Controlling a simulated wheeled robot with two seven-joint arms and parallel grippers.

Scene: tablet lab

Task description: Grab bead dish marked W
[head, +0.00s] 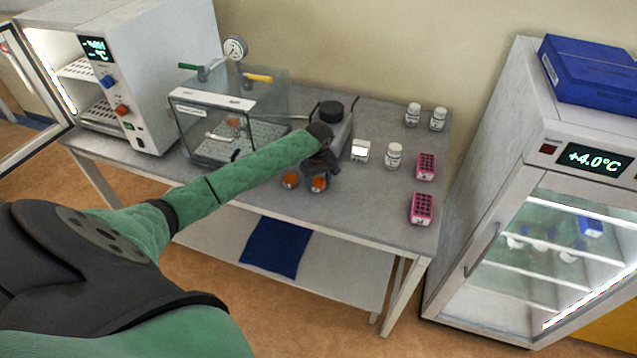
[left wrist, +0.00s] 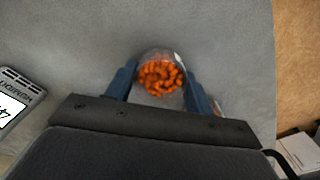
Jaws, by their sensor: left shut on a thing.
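Two small clear dishes of orange beads stand close together near the front of the grey bench. The right one (head: 319,184) appears to be at my left gripper (head: 322,172), and the other dish (head: 290,180) is just left of it. In the left wrist view, my left gripper (left wrist: 160,86) is shut on a round bead dish (left wrist: 160,74), with one blue-grey finger on each side. A sliver of something orange shows beside the right finger, mostly hidden. I cannot read any letter W on either dish. My right gripper is not in view.
A glass-walled case (head: 215,125) stands to the left, and a grey device with a black top (head: 333,113) stands behind. White jars (head: 394,156) and pink racks (head: 422,209) stand to the right. The bench's front edge is close.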

